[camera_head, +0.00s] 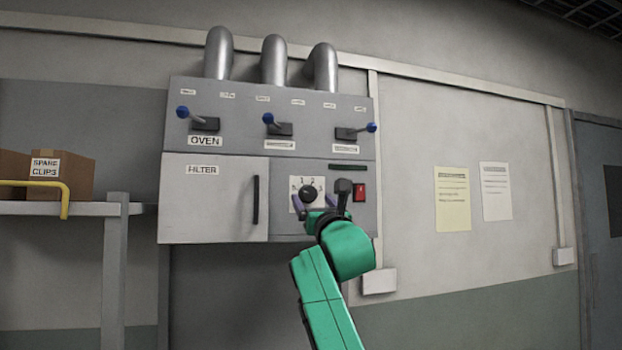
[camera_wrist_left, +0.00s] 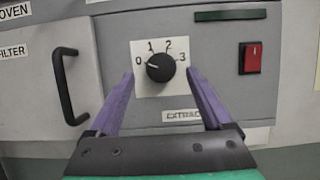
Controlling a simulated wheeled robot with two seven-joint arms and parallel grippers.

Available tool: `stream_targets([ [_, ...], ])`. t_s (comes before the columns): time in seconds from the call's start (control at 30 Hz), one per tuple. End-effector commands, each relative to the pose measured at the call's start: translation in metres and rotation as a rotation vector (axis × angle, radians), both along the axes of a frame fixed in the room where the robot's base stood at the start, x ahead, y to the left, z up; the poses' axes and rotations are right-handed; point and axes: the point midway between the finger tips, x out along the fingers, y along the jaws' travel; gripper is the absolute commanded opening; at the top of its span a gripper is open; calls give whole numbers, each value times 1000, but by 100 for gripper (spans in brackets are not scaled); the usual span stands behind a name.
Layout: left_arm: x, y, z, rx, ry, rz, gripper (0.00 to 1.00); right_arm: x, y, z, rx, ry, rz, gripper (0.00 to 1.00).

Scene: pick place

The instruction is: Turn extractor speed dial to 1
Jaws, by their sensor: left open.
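The extractor speed dial (camera_head: 308,193) is a round black knob on a white plate, low on the grey wall panel. In the left wrist view the dial (camera_wrist_left: 160,67) has the marks 0, 1, 2 and 3 around it, and its white pointer line points left, close to 0. My left gripper (camera_head: 315,204) is open in front of the plate. In the left wrist view its purple fingers (camera_wrist_left: 160,76) stand to the left and right of the dial, with a gap on each side. I cannot tell how far the tips are from the panel. My right gripper is not in view.
A red switch (camera_wrist_left: 253,58) is right of the dial. A filter door (camera_head: 212,215) with a black handle (camera_head: 256,200) is on the left. Blue-tipped levers (camera_head: 205,123) stick out above. A shelf (camera_head: 60,208) with boxes (camera_head: 70,172) stands at far left.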

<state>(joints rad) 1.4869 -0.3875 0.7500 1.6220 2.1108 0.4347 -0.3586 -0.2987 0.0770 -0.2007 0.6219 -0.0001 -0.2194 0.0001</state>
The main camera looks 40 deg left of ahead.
Motion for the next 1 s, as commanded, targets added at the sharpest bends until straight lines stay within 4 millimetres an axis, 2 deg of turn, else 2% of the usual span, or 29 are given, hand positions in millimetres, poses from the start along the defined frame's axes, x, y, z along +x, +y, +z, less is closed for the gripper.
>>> stream_targets([
  [0.03,5,7,12,-1,0,-2,84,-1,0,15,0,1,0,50],
  [0.1,10,14,13,0,0,-1,84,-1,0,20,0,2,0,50],
  [0.4,14,19,9,1,0,0,84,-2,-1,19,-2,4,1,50],
  [0.43,14,19,9,1,0,0,80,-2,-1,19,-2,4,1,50],
  [0.63,13,19,9,2,0,0,3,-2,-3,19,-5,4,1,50],
  [0.67,13,19,9,2,0,0,0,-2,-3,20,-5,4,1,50],
  [0.83,13,19,7,8,6,1,0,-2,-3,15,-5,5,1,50],
  [1.0,12,20,3,31,39,3,0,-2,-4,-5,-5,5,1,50],
])
